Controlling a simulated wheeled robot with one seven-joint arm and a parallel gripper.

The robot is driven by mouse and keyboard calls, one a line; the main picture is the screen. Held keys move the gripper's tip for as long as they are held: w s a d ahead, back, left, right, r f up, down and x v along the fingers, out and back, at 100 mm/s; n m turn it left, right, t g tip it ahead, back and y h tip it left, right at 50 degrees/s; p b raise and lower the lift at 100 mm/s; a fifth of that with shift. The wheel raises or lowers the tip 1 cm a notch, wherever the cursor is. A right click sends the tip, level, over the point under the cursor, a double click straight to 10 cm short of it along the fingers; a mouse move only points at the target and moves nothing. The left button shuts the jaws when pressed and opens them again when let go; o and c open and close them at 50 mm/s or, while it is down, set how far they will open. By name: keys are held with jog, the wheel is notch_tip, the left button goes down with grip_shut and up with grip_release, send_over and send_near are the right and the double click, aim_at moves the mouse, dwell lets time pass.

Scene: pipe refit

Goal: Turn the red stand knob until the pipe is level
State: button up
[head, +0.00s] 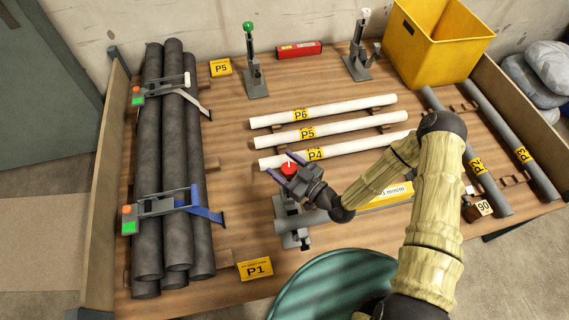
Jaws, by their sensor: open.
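The red stand knob (288,169), with a white mark on top, sits on a grey stand (293,228) at the front middle of the table. My gripper (280,163) is open, its two dark fingers at the knob, one on each side in the picture. Whether they touch it I cannot tell. A grey pipe (318,219) runs right from the stand and is partly hidden by my arm. A yellow label reading "1 mm/m" (394,192) shows behind my forearm. Whether the pipe is level cannot be told from here.
White pipes P6 (323,111), P5 (330,130) and P4 (275,161) lie behind the knob. A clamped stack of dark pipes (175,130) is at left. Two stands (255,75) (357,65) and a yellow bin (430,45) stand at the back. Grey pipes (515,145) lie at right.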

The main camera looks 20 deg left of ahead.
jog(key=shift+c, duration=0.3)
jog(key=c, duration=0.9)
jog(key=shift+c, duration=0.2)
jog(key=shift+f+n+g+b, duration=0.15)
jog(key=shift+n+g+b, duration=0.2)
jog(key=shift+b, duration=0.3)
jog(key=n+g+y+b, duration=0.1)
jog(key=g+b, duration=0.1)
jog(key=g, duration=0.1)
jog(key=shift+f+n, duration=0.15)
jog(key=shift+n, duration=0.2)
jog(key=g+b, duration=0.1)
jog(key=n+g+b, duration=0.2)
jog(key=shift+s+g, duration=0.25)
jog(key=shift+g, duration=0.1)
jog(key=n+g+b, duration=0.1)
jog(key=n+g, duration=0.1)
jog(key=g, duration=0.1)
jog(key=n+g+b, duration=0.1)
jog(key=shift+s+n+g+h+b, duration=0.3)
jog(key=shift+g+h, duration=0.1)
jog(key=shift+s+d+r+n+g+h+b, duration=0.1)
jog(key=shift+r+n+g+h+b, duration=0.15)
jog(key=shift+n+g, duration=0.4)
jog(key=shift+s+n+g+h+b, duration=0.15)
jog(key=shift+n+g+h, duration=0.2)
jog(key=shift+g, duration=0.5)
jog(key=shift+w, duration=0.1)
